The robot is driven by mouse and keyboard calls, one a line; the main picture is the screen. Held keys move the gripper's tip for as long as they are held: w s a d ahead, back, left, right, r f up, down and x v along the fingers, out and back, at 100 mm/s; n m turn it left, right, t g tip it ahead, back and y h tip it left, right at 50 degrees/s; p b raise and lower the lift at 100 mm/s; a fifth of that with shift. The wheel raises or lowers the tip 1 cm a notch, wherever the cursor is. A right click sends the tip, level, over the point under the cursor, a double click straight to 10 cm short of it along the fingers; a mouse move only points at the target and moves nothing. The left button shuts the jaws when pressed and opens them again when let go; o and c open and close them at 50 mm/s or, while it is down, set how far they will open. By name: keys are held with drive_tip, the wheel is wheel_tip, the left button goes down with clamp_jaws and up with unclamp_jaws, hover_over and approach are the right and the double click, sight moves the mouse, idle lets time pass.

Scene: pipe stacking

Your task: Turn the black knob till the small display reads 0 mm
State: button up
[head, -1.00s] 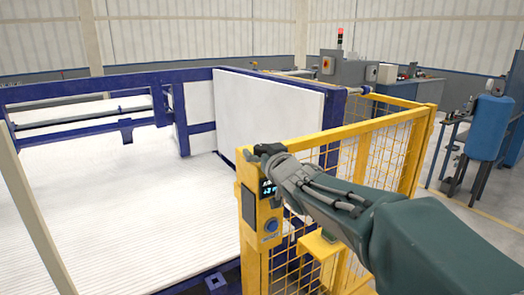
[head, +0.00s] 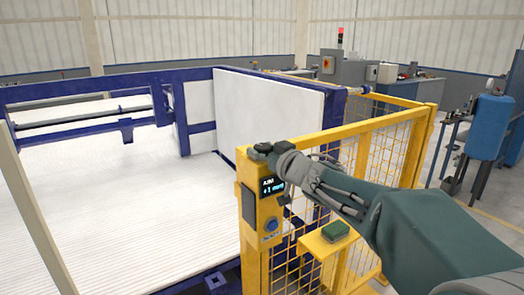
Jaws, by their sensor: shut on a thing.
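The small display (head: 272,187) is on the yellow post (head: 254,207), lit with pale text on black. Its lower line reads +1 mm. My gripper (head: 262,151) is at the top of this post, just above the display, with its dark fingers shut on the black knob. The fingers hide most of the knob, and I cannot clearly tell its edge from theirs. My arm reaches in from the lower right.
A round blue button (head: 271,225) is below the display. Yellow mesh fencing (head: 372,160) stands behind my arm. A green block (head: 335,230) lies on a yellow shelf (head: 318,244). A white panel (head: 268,115) and ribbed white bed (head: 110,215) are to the left.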

drive_tip(key=shift+r+n+g+y, duration=0.15)
drive_tip(key=shift+n+g+y, duration=0.55)
drive_tip(key=shift+y, duration=0.2)
drive_tip(key=o, duration=1.2)
drive_tip(key=shift+c, duration=0.2)
drive_tip(key=v, duration=1.1)
drive_tip(key=shift+s+d, duration=0.25)
drive_tip(key=shift+d, duration=0.05)
